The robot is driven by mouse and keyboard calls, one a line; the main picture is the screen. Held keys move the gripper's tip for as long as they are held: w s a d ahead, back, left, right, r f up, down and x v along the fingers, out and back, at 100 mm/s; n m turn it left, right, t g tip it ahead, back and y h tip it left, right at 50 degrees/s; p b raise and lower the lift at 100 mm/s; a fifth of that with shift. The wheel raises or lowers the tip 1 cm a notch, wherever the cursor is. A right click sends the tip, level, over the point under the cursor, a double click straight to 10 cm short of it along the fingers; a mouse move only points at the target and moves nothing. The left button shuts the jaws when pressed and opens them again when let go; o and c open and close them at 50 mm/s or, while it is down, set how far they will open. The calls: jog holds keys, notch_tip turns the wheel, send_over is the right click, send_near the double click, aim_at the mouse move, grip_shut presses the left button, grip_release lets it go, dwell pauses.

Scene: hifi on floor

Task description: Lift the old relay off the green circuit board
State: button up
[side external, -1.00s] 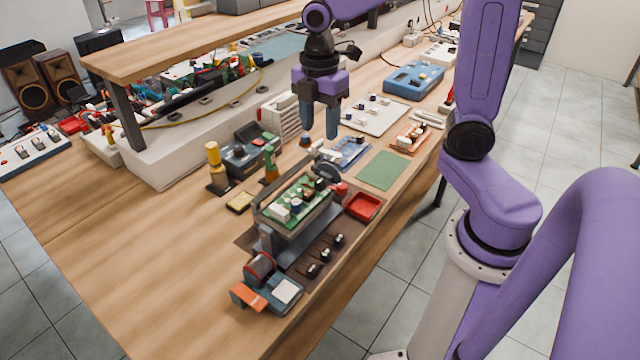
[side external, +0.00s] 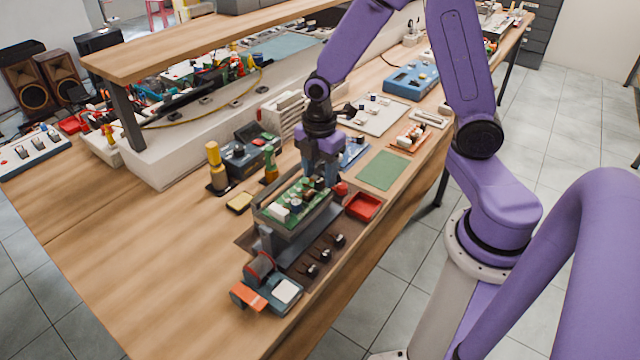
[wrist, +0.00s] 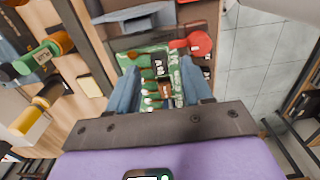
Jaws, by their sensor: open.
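The green circuit board (side external: 290,218) sits in a grey holder on a brown mat and carries several small parts, including a white block (side external: 279,214). In the wrist view the board (wrist: 127,61) lies below my fingers. A black part with pale markings (wrist: 159,65) stands between the fingertips there, with a brown part (wrist: 164,90) nearer my palm. I cannot tell for certain which part is the old relay. My gripper (side external: 320,179) points down over the far end of the board, open, with a blue finger on each side (wrist: 160,68). Nothing is visibly held.
A red tray (side external: 364,207) and a red round thing (wrist: 200,43) are close to the board's right. Several black knobbed parts (side external: 325,255) stand on the mat in front. A green mat (side external: 382,170) lies clear at the right. A yellow-handled tool (side external: 214,165) stands at the left.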

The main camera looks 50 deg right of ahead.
jog(key=shift+f, duration=0.7)
grip_shut()
jog(key=shift+r, duration=0.15)
